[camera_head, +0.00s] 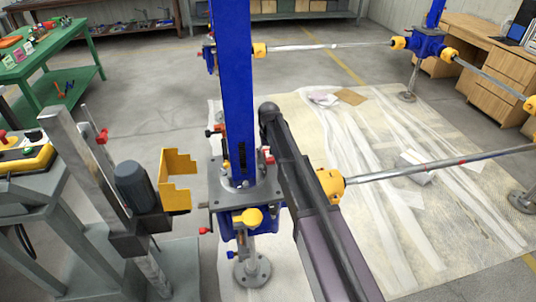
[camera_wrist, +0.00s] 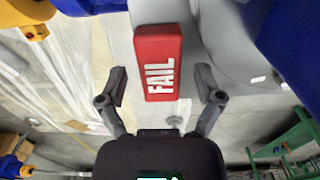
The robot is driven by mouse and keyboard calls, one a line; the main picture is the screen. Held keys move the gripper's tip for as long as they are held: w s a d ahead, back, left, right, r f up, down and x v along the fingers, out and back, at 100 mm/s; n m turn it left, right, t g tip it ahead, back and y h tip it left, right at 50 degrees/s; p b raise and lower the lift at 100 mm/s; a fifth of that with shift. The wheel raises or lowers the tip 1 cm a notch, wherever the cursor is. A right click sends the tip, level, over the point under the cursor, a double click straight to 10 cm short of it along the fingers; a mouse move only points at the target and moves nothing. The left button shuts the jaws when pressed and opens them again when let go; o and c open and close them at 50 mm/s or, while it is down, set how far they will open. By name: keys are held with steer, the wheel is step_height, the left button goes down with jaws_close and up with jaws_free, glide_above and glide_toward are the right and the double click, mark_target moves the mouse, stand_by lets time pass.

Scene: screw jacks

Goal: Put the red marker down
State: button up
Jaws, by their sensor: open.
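The red marker (camera_wrist: 159,50) is a flat red block with the white word FAIL, seen in the wrist view at upper middle. It lies against a grey metal surface (camera_wrist: 214,35), which appears to be part of the blue screw jack. My gripper (camera_wrist: 161,84) is open, one finger on each side of the marker's lower part. Gaps show between each finger and the marker, and nothing is held. In the head view a small red patch (camera_head: 268,155) beside the blue jack column (camera_head: 238,80) may be the marker. My gripper cannot be made out there.
The jack's grey top plate (camera_head: 213,196) carries several small fittings, and a yellow-ended rod (camera_head: 440,164) runs right from it. A grey motor (camera_head: 136,186) and yellow bracket (camera_head: 178,180) stand left. A green table (camera_head: 50,57) is at upper left. Plastic sheeting (camera_head: 330,130) covers the floor.

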steer(key=shift+r, duration=0.1)
step_height(320, 180, up, 12)
steer(key=p, duration=1.2)
stand_by(0.8)
steer(key=s+d+m, duration=0.3)
steer(key=s+d, duration=2)
steer(key=s, duration=0.3)
steer(key=shift+a, duration=0.1)
